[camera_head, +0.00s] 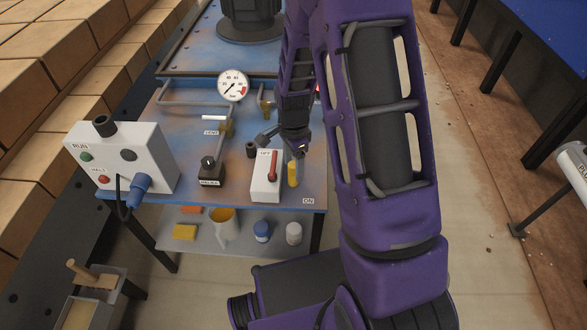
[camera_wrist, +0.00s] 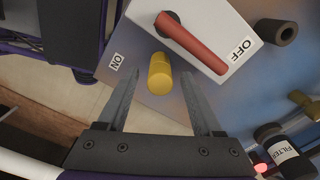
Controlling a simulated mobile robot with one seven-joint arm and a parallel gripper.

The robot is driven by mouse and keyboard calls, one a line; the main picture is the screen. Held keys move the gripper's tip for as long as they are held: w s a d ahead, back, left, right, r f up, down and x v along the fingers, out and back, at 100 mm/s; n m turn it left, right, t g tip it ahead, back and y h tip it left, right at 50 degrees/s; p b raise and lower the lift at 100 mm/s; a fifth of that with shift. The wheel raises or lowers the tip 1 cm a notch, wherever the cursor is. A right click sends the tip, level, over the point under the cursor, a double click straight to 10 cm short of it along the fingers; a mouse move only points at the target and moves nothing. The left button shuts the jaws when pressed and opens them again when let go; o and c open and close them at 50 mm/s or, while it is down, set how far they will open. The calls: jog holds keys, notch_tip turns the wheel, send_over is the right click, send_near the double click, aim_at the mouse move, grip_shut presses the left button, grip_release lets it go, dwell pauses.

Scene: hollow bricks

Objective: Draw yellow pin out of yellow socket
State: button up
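A yellow upright cylinder (camera_head: 293,173) stands on the blue panel table, just right of the white switch box. In the wrist view the yellow pin (camera_wrist: 159,78) shows as a rounded cylinder with a seam near one end. I cannot tell where pin ends and yellow socket begins. My gripper (camera_head: 298,150) is over the table close to the cylinder. In the wrist view my gripper (camera_wrist: 159,82) is open, one finger on each side of the yellow cylinder, with gaps on both sides. Nothing is held.
The white switch box (camera_head: 264,188) with a red lever (camera_head: 272,166) stands close by the cylinder. A dark hollow tube (camera_wrist: 274,32) and a black filter (camera_wrist: 283,150) are nearby. A gauge (camera_head: 233,85) and a grey RUN/HALT box (camera_head: 122,157) stand to the left.

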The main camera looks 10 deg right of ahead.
aim_at(293, 164)
grip_shut()
jog(key=shift+r, duration=0.1)
jog(key=shift+r+p, duration=1.9)
jog(key=shift+r, duration=0.65)
notch_tip(293, 164, up, 5)
jog(key=p, duration=0.3)
jog(key=shift+p, duration=0.35)
jog(key=s+r+p, duration=0.1)
jog(key=s+r, duration=0.1)
jog(key=s, duration=0.4)
